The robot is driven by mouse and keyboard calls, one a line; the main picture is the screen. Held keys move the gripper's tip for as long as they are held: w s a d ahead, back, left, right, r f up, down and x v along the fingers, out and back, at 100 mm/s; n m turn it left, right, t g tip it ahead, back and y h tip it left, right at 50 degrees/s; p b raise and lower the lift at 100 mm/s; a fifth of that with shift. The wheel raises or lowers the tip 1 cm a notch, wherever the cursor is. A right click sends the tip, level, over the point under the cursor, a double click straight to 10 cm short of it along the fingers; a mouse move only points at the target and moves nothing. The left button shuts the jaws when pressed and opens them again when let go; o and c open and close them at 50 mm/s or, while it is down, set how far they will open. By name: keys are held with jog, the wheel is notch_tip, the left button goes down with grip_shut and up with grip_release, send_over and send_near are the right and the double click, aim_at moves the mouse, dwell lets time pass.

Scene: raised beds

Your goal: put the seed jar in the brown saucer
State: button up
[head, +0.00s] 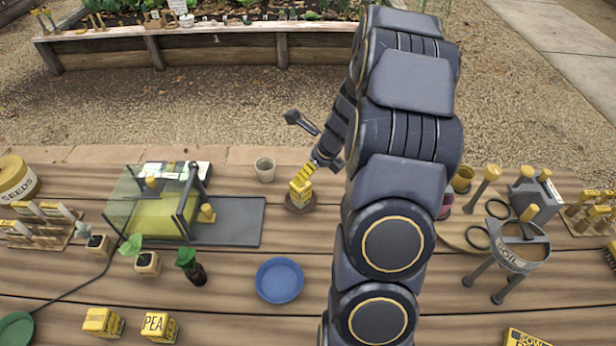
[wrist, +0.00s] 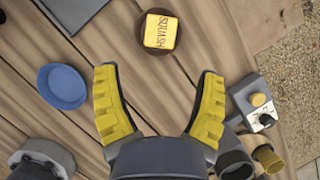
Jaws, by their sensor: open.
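A yellow seed jar labelled SQUASH (wrist: 161,32) sits in the brown saucer (wrist: 143,43), upright as far as I can see. In the head view the jar (head: 300,194) and the saucer rim (head: 298,209) are just below my gripper (head: 308,172), which overlaps the jar's top there. In the wrist view my gripper (wrist: 158,76) is open and empty, its yellow-padded fingers wide apart. The jar lies beyond the fingertips, clear of both fingers in that view.
A blue saucer (head: 279,280) stands nearer the front. A small pot (head: 265,169) is left of the jar, and a grey mat (head: 235,220) lies further left. A PEA box (head: 159,327) is at front left. A soil funnel stand (head: 518,250) is at right.

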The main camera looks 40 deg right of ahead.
jog(key=s+a+r+n+g+y, duration=0.1)
jog(key=s+a+r+n, duration=0.1)
jog(key=a+r+n, duration=0.65)
jog(key=s+a+r+n+g+y, duration=0.2)
jog(key=s+a+r+n, duration=0.15)
jog(key=a+n, duration=0.9)
jog(key=s+a+r+n+g+h, duration=0.1)
jog(key=s+a+r+n, duration=0.1)
jog(key=s+n, duration=0.5)
jog(key=s+a+r+n+g+h, duration=0.2)
jog(key=s+a+n, duration=0.2)
jog(key=s+n, duration=0.3)
jog(key=shift+s+a+r, duration=0.2)
jog(key=shift+s, duration=0.9)
